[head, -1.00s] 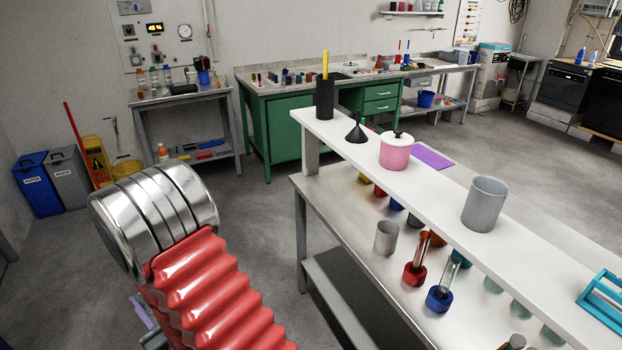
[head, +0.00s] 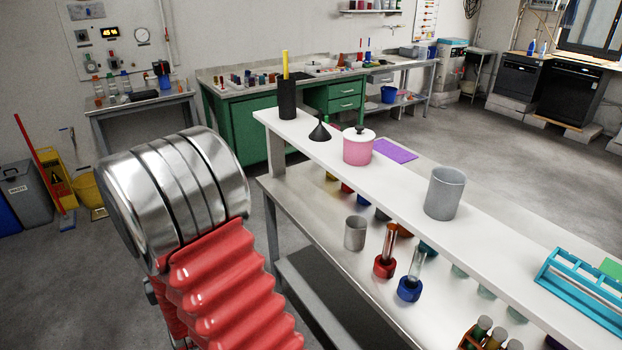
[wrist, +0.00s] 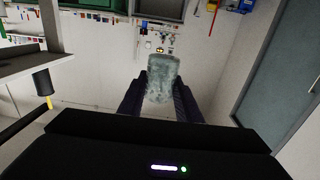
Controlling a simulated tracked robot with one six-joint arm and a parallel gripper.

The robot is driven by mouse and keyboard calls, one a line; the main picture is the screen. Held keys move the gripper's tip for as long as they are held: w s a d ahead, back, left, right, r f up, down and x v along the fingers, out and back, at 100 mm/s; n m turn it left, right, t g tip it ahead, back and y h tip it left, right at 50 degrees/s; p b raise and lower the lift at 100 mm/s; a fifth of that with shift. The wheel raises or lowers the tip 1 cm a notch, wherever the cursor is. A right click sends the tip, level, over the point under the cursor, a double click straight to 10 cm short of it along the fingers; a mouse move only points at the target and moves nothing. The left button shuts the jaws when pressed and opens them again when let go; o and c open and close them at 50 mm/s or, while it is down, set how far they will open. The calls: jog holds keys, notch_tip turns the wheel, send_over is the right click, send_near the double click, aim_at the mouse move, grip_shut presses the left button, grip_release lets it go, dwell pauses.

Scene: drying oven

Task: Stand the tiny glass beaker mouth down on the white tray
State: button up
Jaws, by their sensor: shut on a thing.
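The tiny glass beaker (wrist: 162,80) is a cloudy grey-green piece in the wrist view. My gripper (wrist: 161,88) is shut on it, with one dark finger on each side. I cannot tell which end of the beaker is its mouth. The wrist picture looks upside down, as the yellow pencil in the black holder points downward there. In the head view only my arm shows, at the lower left; the gripper and beaker are out of sight. I cannot make out a white tray in either view.
A white raised shelf (head: 490,255) carries a black holder (head: 287,100), a funnel (head: 319,131), a pink pot (head: 357,148), a grey cup (head: 444,194) and a teal rack (head: 585,285). Flasks and another cup (head: 355,233) stand below. Floor beyond the bench is clear.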

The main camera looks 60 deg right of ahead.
aim_at(409, 193)
jog(key=s+d+r+m+g+h, duration=0.3)
jog(key=d+r, duration=0.1)
jog(key=d, duration=0.5)
jog(key=s+d+r+m+g+h, duration=0.2)
jog(key=s+d+r+h, duration=0.2)
jog(key=d, duration=0.4)
jog(key=s+d+r+m+g+h, duration=0.1)
jog(key=s+d+r+m+g, duration=0.2)
jog(key=s+d, duration=0.3)
jog(key=s+d+r+m+g+h, duration=0.1)
jog(key=s+d+r+m+g, duration=0.2)
jog(key=s, duration=0.7)
jog(key=s+d+r+m+g+h, duration=0.1)
jog(key=s+d+r+m+g, duration=0.2)
jog(key=s+d+r+g, duration=0.4)
jog(key=shift+s+d+r, duration=0.1)
jog(key=shift+s+d, duration=0.4)
jog(key=shift+d, duration=0.2)
jog(key=shift+s+d, duration=0.45)
jog(key=shift+d, duration=0.2)
jog(key=s+d+r+m+g, duration=0.1)
jog(key=s+r+g, duration=0.1)
jog(key=s, duration=0.5)
jog(key=s+d+r+m+g+y, duration=0.1)
jog(key=s+r+m+g, duration=0.1)
jog(key=s, duration=0.5)
jog(key=shift+r+g, duration=0.6)
jog(key=shift+r, duration=0.05)
jog(key=shift+f, duration=0.1)
